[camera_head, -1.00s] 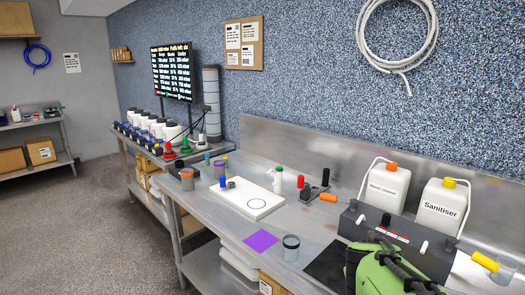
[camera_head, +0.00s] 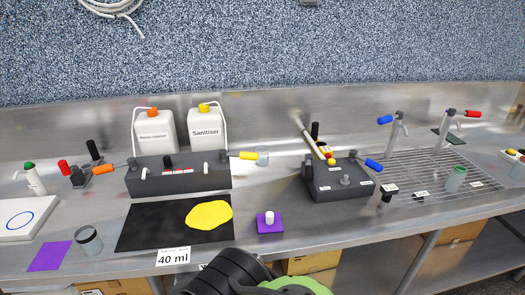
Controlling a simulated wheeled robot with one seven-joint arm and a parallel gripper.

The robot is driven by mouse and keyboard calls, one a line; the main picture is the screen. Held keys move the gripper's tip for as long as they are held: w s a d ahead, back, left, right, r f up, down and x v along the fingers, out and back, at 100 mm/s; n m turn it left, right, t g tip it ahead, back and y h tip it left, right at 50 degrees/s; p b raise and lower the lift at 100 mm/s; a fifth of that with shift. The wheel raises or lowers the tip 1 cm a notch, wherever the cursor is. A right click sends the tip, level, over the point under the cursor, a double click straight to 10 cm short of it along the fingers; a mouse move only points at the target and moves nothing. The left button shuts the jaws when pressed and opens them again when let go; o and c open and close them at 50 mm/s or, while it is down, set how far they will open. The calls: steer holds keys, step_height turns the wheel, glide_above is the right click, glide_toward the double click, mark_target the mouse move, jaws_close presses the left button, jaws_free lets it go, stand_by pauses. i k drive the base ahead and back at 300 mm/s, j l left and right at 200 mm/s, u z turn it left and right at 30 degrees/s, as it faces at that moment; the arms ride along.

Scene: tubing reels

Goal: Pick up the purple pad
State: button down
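Two purple things lie on the steel bench. A small purple pad (camera_head: 269,225) with a white knob standing on it is just right of the black mat, in the lower middle of the head view. A thin flat purple sheet (camera_head: 48,257) lies at the far left near the front edge. Part of my arm, black and green, shows at the bottom middle, in front of the bench and below the small pad. My gripper's fingers are not in view.
A black mat (camera_head: 150,230) bears a yellow patch (camera_head: 209,214). A grey-lidded jar (camera_head: 88,240) stands left of it. Behind are a dark block with levers (camera_head: 180,175) and two white canisters (camera_head: 155,132). Another dark block (camera_head: 340,182) and a drain grid (camera_head: 425,175) are at right.

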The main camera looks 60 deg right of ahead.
mark_target(268, 222)
steer(key=k+j+z, duration=0.1)
steer(key=z, duration=1.4)
